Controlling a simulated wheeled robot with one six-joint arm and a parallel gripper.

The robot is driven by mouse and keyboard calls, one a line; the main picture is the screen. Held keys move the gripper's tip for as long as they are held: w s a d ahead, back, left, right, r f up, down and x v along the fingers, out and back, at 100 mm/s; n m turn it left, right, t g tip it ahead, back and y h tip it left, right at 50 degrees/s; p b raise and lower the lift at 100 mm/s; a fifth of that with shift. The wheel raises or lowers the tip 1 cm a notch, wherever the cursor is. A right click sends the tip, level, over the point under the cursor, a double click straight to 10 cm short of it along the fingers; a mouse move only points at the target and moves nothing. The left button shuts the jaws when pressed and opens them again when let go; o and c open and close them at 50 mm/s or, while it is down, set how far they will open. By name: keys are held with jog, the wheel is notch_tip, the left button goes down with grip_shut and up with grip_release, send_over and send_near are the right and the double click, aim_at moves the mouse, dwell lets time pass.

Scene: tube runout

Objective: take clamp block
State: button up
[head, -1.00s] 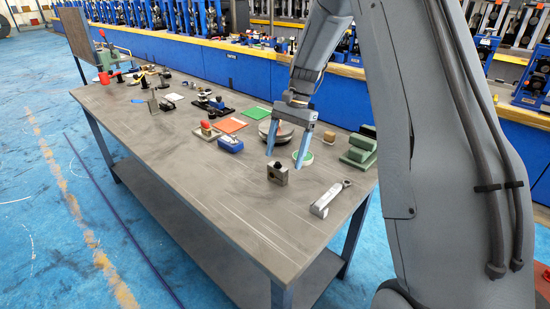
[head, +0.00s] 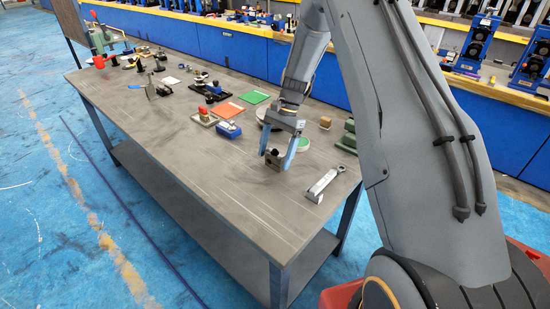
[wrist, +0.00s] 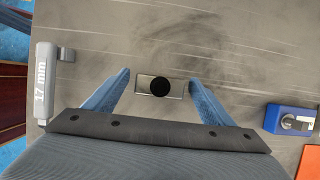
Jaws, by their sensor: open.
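The clamp block (head: 272,160) is a small grey metal block with a dark round hole, standing on the grey table. In the wrist view the clamp block (wrist: 160,87) lies between my two blue fingers, with a gap on each side. My gripper (head: 275,156) is open and lowered around the block in the head view; it also shows in the wrist view (wrist: 159,80). Its fingers partly hide the block in the head view. I cannot tell how far the fingertips are above the tabletop.
A grey wrench marked 17 mm (wrist: 43,80) lies to one side, also in the head view (head: 323,185). A blue box (head: 228,130), an orange sheet (head: 228,111) and a green sheet (head: 254,98) lie behind. The table's front (head: 220,210) is clear.

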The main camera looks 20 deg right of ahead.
jog(key=shift+f, duration=0.1)
jog(key=shift+c, duration=0.6)
jog(key=c, duration=1.6)
jog(key=shift+r, duration=0.2)
notch_tip(320, 180, up, 10)
jog(key=b, duration=0.3)
jog(key=shift+f+b, duration=0.1)
jog(key=shift+b, duration=0.2)
